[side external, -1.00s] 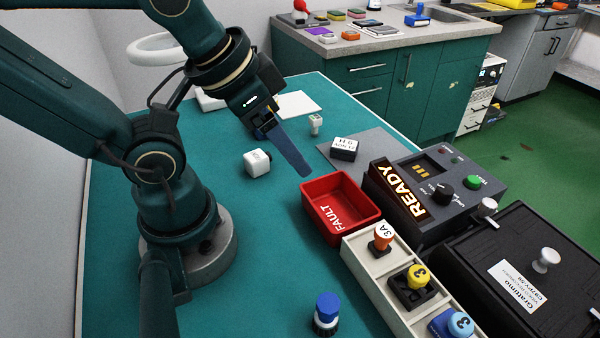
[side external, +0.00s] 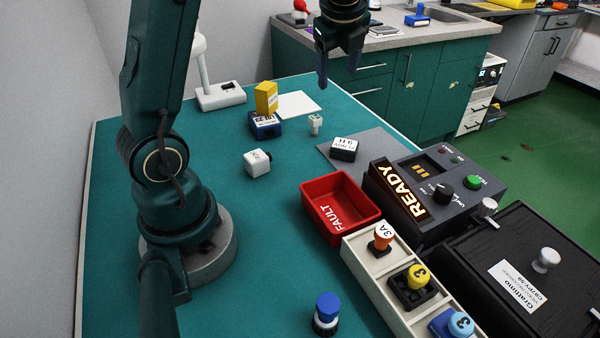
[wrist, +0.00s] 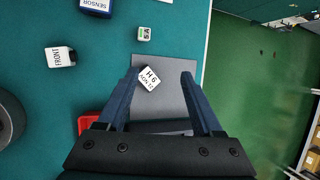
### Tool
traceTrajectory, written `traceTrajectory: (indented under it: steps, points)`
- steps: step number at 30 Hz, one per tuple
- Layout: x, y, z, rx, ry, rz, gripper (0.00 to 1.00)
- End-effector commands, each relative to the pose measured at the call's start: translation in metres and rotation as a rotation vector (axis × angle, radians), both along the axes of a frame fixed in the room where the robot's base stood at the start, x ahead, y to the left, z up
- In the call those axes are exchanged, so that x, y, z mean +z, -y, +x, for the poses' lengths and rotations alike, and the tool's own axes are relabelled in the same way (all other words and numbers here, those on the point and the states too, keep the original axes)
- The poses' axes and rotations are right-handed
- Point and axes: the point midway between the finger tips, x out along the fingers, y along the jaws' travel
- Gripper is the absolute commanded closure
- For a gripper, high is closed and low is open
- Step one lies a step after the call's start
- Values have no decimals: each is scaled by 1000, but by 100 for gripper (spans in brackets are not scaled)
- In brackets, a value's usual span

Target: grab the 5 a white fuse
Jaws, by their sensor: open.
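The white fuse (side external: 315,124) is a small pale piece standing on the teal bench top, near the far edge. In the wrist view the fuse (wrist: 144,34) shows a green-edged face marked 5A, beyond the fingertips and left of centre. My gripper (side external: 338,72) is raised well above the bench at the top of the side view. In the wrist view my gripper (wrist: 161,75) has its two fingers wide apart. Nothing is between them at their height. The fuse is clear of the fingers.
A black block with a white label (side external: 344,149) lies on a grey mat (side external: 373,146) near the fuse. A white cube (side external: 257,163), a blue sensor block (side external: 265,125) and a white card (side external: 297,105) are nearby. A red FAULT bin (side external: 341,207) stands closer.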

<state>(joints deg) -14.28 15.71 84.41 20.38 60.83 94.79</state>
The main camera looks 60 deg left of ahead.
Motion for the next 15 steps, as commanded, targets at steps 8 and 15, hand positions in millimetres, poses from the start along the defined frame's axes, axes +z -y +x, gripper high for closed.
traceTrajectory:
  steps: [8,15]
  points:
    - [-72,-57,17,-14,-201,35,32]
    - [-108,-69,6,20,-274,2,32]
